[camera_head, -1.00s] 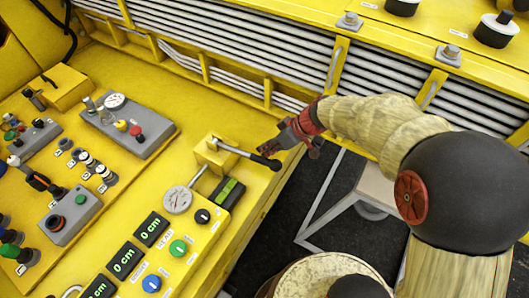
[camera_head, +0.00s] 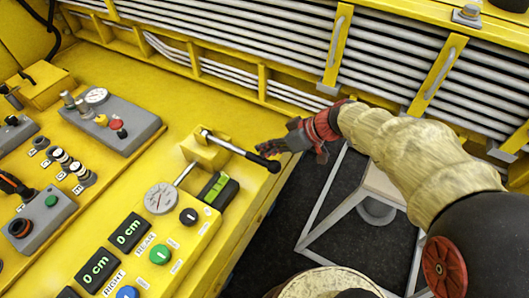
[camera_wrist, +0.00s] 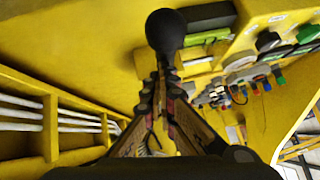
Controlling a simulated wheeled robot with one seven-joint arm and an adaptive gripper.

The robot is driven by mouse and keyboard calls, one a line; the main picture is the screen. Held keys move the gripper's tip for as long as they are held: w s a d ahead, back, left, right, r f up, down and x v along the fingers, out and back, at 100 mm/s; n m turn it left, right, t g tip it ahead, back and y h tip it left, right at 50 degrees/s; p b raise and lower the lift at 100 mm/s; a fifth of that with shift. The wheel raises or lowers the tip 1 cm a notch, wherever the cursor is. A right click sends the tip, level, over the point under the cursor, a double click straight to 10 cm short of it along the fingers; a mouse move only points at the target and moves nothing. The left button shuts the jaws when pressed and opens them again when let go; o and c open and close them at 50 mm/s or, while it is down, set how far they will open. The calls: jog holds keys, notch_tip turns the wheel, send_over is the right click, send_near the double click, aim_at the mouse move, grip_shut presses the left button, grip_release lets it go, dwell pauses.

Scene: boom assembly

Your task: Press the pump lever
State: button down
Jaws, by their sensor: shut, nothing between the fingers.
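The pump lever is a metal rod with a black grip (camera_head: 262,161), sticking out to the right from a yellow block (camera_head: 207,150) on the console. My gripper (camera_head: 261,148) is shut and empty, just above and behind the black grip in the head view. In the wrist view the round black end of the lever (camera_wrist: 166,28) is straight ahead of my closed fingertips (camera_wrist: 161,68). Whether the fingertips touch it I cannot tell. The rod is mostly hidden behind that end in the wrist view.
A round gauge (camera_head: 160,198), a black-and-green box (camera_head: 218,190) and a panel of displays and buttons (camera_head: 128,231) lie near the lever. A grey gauge panel (camera_head: 110,120) is to the left. Yellow ribbed wall and pipes run behind.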

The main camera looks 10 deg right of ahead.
jog(key=f+b, duration=0.2)
jog(key=b, duration=0.1)
jog(key=f+b, duration=0.1)
jog(key=b, duration=0.1)
jog(key=shift+s+d+f, duration=0.2)
jog(key=shift+s+f, duration=0.25)
jog(key=shift+f, duration=0.1)
jog(key=shift+r, duration=0.1)
jog(key=p+v, duration=0.1)
jog(key=v, duration=0.5)
jog(key=w+a+r+p+v, duration=0.1)
jog(key=v, duration=0.6)
jog(key=shift+w+d+r+p, duration=0.2)
jog(key=shift+r+p, duration=0.1)
jog(key=shift+r, duration=0.25)
jog(key=c, duration=2.3)
grip_release()
